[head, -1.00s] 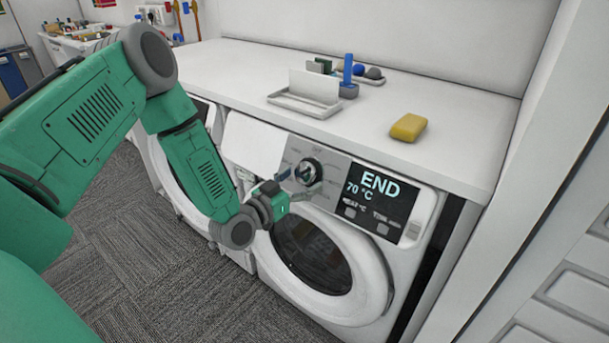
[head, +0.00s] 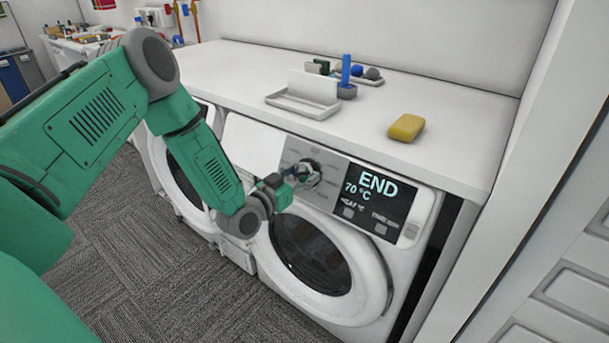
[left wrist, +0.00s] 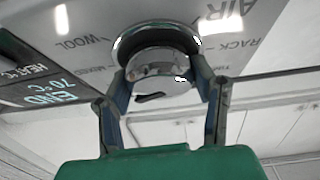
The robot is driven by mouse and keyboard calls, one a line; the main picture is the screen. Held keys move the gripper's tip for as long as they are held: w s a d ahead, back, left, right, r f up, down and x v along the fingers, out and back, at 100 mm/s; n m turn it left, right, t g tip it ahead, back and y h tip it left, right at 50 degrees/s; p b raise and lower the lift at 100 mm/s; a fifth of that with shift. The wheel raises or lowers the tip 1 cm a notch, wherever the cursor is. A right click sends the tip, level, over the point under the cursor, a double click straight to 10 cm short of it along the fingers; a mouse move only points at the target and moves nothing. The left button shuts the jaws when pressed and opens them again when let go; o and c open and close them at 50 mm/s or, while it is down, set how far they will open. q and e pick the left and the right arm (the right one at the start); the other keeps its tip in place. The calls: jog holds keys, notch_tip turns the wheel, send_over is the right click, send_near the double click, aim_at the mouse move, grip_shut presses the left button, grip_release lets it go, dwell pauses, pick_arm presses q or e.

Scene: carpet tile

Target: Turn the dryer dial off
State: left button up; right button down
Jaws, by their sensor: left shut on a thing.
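The dryer (head: 412,262) is the white front-loading machine under the counter, with its round door (head: 312,252) shut. Its black display (head: 377,193) reads END and 70 °C. The round chrome dial (head: 310,172) sits on the grey panel just left of the display. My left gripper (head: 299,177) is at the dial, its fingers partly covering it. In the left wrist view the two fingers of the gripper (left wrist: 163,90) are on either side of the dial (left wrist: 157,62), shut on it. My right gripper is not in view.
The white counter (head: 225,72) lies above the machines. It bears a yellow sponge (head: 406,127), a white tray (head: 302,105) and a blue upright item (head: 346,72). A second machine (head: 186,165) stands to the left, partly behind my arm. Grey carpet tile (head: 130,270) lies open in front.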

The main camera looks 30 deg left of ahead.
pick_arm(q)
jog(key=shift+s+a+f, duration=0.1)
jog(key=shift+a+f, duration=0.1)
jog(key=shift+f, duration=0.05)
jog(key=shift+d, duration=0.4)
jog(key=shift+a, duration=0.1)
jog(key=shift+s+a+f, duration=0.1)
jog(key=shift+f, duration=0.05)
dwell(0.7)
jog(key=o, duration=1.2)
jog(key=shift+c, duration=0.2)
jog(key=shift+a, duration=0.1)
jog(key=s+a, duration=0.1)
jog(key=s, duration=1)
jog(key=shift+s+a, duration=0.25)
jog(key=shift+s, duration=0.15)
